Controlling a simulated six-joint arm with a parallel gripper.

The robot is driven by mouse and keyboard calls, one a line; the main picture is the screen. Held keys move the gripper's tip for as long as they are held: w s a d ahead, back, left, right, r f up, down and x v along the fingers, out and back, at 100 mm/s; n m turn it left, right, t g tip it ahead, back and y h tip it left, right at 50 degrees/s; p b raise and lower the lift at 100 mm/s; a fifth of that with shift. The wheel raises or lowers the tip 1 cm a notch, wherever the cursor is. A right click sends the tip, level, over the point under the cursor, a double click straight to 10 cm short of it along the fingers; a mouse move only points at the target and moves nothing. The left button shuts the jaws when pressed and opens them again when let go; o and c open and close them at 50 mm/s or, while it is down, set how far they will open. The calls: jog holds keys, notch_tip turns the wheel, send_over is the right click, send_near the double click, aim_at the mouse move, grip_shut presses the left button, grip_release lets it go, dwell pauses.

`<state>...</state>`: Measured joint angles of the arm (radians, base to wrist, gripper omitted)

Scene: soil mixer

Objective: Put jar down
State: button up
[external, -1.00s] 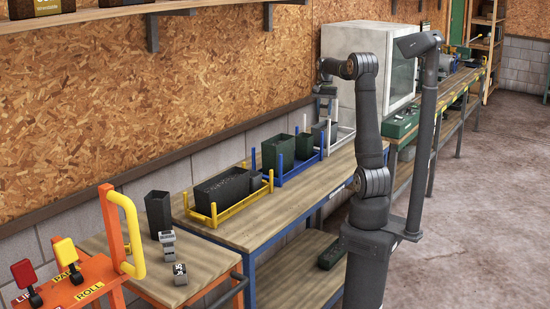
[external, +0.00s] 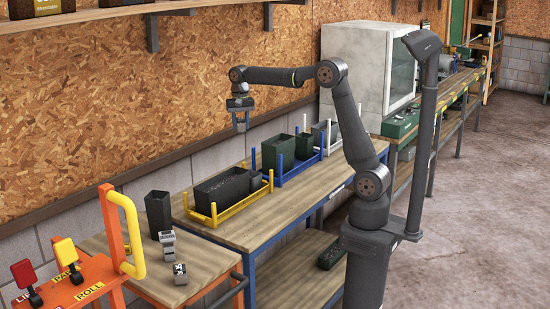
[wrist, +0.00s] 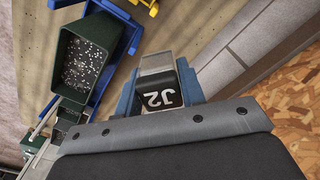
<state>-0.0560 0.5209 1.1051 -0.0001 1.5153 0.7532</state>
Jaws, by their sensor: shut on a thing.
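My gripper (external: 240,122) is high above the wooden bench, near the back wall and left of the blue rack. In the wrist view my gripper (wrist: 160,85) is shut on a jar (wrist: 158,96) with a dark face marked J2. The jar is clear of any surface below; in the external view it is too small to tell from the fingers. Two other small jars stand on the lower wooden top at the left: a grey one (external: 168,243) and one with a dark marked face (external: 179,272).
A yellow rack (external: 238,207) holds a long black tray (external: 222,188) and a small pot. A blue rack (external: 300,170) holds green bins, one with speckled contents (wrist: 85,62). A tall dark container (external: 158,213) stands by the jars. An orange frame (external: 110,235) borders the left.

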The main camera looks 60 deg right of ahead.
jog(key=s+a+n, duration=0.1)
jog(key=a+n, duration=0.1)
jog(key=a, duration=1.1)
jog(key=n, duration=0.6)
send_over(209, 254)
notch_tip(209, 254, down, 18)
jog(key=shift+r, duration=0.25)
jog(key=shift+f, duration=2.3)
jog(key=shift+f, duration=0.1)
jog(key=o, duration=1)
